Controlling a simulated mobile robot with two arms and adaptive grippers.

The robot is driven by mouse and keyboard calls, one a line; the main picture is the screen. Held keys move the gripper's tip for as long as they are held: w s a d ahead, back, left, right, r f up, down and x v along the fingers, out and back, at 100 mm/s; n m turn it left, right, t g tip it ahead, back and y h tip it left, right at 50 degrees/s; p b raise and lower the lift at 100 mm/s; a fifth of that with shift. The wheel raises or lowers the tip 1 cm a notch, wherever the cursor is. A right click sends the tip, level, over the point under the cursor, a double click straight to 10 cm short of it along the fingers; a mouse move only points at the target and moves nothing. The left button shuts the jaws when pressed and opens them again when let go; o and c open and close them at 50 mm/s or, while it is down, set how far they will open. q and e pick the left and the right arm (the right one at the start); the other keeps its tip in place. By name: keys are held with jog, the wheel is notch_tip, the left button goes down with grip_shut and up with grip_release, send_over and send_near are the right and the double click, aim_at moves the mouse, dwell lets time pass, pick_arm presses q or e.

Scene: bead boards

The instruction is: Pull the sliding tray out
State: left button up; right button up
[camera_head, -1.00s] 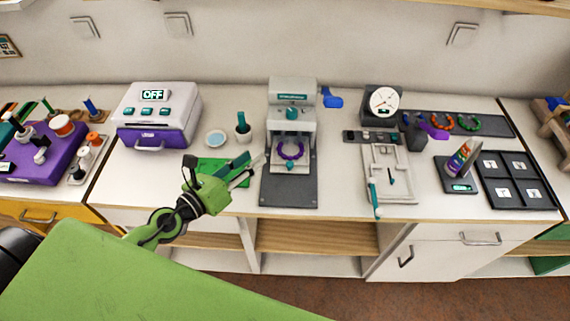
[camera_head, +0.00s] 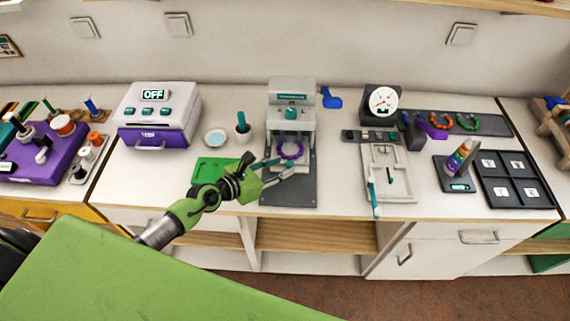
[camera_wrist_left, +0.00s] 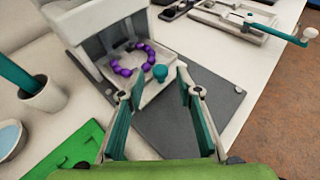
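The sliding tray (camera_wrist_left: 160,92) is a pale plate in the grey press-like machine (camera_head: 291,95), bearing a ring of purple beads (camera_head: 291,150). A teal knob (camera_wrist_left: 159,73) sits on the tray's front edge. My left gripper (camera_head: 287,168) is open and empty in front of the machine, over its dark base plate (camera_head: 303,192). In the left wrist view my left gripper (camera_wrist_left: 160,93) has its teal-padded fingers spread, with the knob ahead between the fingertip lines. I cannot tell whether the fingertips reach around the knob. My right gripper is not in view.
A green board (camera_head: 208,171) lies left of the machine, with a cup (camera_head: 243,132) and a small dish (camera_head: 215,138) behind it. A white frame device with a teal handle (camera_head: 375,198) stands to the right. The counter's front edge runs just below.

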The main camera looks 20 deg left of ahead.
pick_arm(q)
jog(key=shift+x, duration=1.25)
